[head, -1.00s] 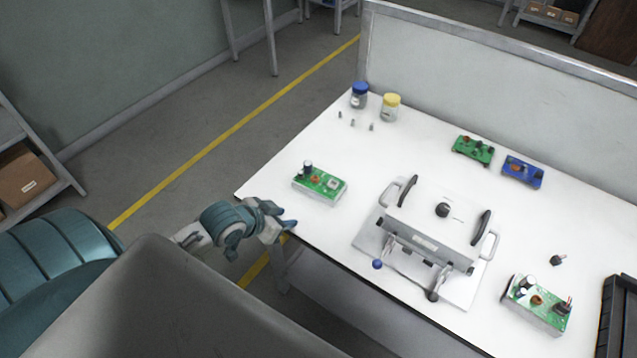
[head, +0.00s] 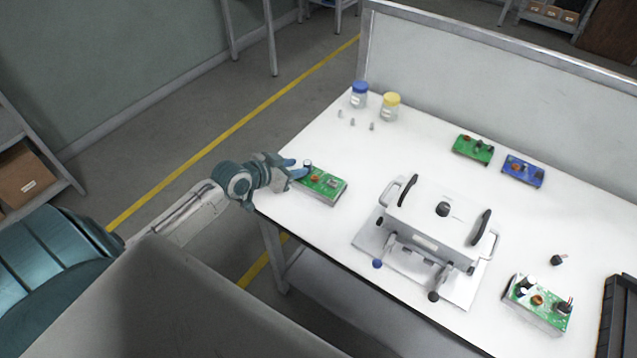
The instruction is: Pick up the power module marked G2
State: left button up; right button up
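A power module (head: 322,189), a green circuit board on a white base, lies near the left edge of the table. A similar power module (head: 540,312) lies at the lower right, beyond the test fixture. No G2 marking is readable on either. My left gripper (head: 294,168) is at the left end of the first module, its blue fingertips slightly apart and open. The fingers overlap that end in the picture, and I cannot tell whether they touch it. My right gripper is not in view.
A grey test fixture (head: 432,222) with black handles stands mid-table. A green board (head: 473,149) and a blue board (head: 522,171) lie behind it. Blue-lidded (head: 359,96) and yellow-lidded (head: 391,107) jars stand at the back left. A black bin (head: 616,318) is at the right edge.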

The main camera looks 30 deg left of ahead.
aim_at(304, 165)
pick_arm(q)
jog(key=shift+w+d+f, duration=0.1)
jog(key=shift+w+d, duration=0.05)
jog(key=shift+w, duration=0.25)
jog(key=p+x, duration=0.1)
jog(key=x, duration=0.3)
jog(key=shift+w+d+f, duration=0.1)
jog(key=shift+w, duration=0.15)
grip_shut()
